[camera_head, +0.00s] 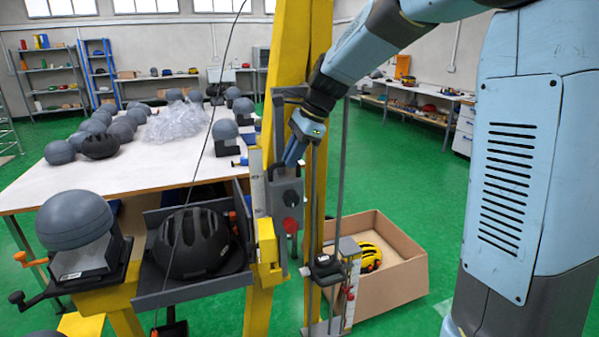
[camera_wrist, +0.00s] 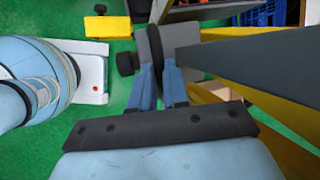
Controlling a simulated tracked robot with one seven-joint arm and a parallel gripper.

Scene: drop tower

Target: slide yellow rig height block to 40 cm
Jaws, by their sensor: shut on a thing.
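The yellow rig (camera_head: 288,60) stands upright in the middle of the head view. Its height block (camera_head: 287,203) looks like a grey plate with a dark knob and a red knob, beside a pale scale strip (camera_head: 258,185). I cannot read the scale. My gripper (camera_head: 291,163) comes down from the upper right and is shut at the top of this block. In the wrist view my gripper (camera_wrist: 158,72) has its blue fingers close together around a thin dark part, with the grey block (camera_wrist: 147,45) just beyond. The exact gripped part is partly hidden by the fingers.
A dark helmet (camera_head: 192,243) rests in a grey tray left of the rig. A second post with a dark slider (camera_head: 325,268) stands to the right, before a cardboard box (camera_head: 398,275) holding a yellow helmet (camera_head: 368,257). The white table (camera_head: 130,180) with several headforms is behind left.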

